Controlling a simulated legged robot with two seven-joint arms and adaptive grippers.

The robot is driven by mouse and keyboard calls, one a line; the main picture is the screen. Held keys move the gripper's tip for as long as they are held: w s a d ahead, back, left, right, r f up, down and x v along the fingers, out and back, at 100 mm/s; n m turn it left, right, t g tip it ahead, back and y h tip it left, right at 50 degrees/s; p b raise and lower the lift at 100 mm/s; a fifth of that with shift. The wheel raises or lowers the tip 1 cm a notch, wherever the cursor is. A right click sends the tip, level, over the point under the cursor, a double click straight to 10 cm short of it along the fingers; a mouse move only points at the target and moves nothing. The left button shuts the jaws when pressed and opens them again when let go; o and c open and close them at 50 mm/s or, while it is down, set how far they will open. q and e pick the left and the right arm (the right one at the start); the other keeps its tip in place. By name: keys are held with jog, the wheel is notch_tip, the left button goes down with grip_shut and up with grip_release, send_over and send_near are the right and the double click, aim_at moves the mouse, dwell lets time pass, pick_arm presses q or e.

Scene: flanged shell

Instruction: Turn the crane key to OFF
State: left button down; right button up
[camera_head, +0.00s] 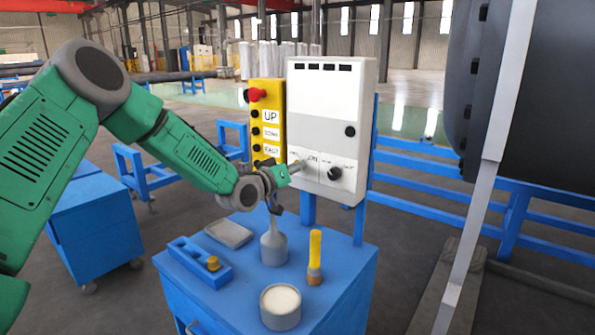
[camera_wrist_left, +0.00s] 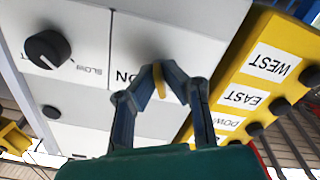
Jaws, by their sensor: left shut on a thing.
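The white control box (camera_head: 331,115) stands upright behind the blue cart, its front panel facing me. The crane key (camera_wrist_left: 159,82) shows in the left wrist view as a yellow piece between my left fingertips, in front of the panel. Part of the word ON shows beside it. My left gripper (camera_head: 297,167) is at the lower left of the box front, and it also shows in the left wrist view (camera_wrist_left: 158,88) shut on the key. The fingers hide the key in the head view and most of its surrounding labels. My right gripper is not in view.
A black knob (camera_head: 334,173) sits right of the key. A yellow button pendant (camera_head: 268,120) with a red button stands left of the box. The blue cart top (camera_head: 335,265) holds a grey funnel-like piece (camera_head: 273,246), a yellow-handled tool (camera_head: 315,255) and a round pot (camera_head: 280,306).

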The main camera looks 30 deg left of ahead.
pick_arm(q)
jog(key=shift+w+a+r+n+b, duration=0.1)
jog(key=shift+a+r+n+b, duration=0.1)
jog(key=shift+n, duration=0.35)
jog(key=shift+a+r+n+b, duration=0.1)
jog(key=shift+n+b, duration=0.05)
jog(key=shift+n, duration=0.9)
jog(key=shift+r, duration=0.2)
jog(key=c, duration=1.7)
grip_release()
jog(key=shift+w, duration=0.1)
jog(key=shift+w+f, duration=0.1)
jog(key=shift+f, duration=0.25)
jog(key=shift+d, duration=0.1)
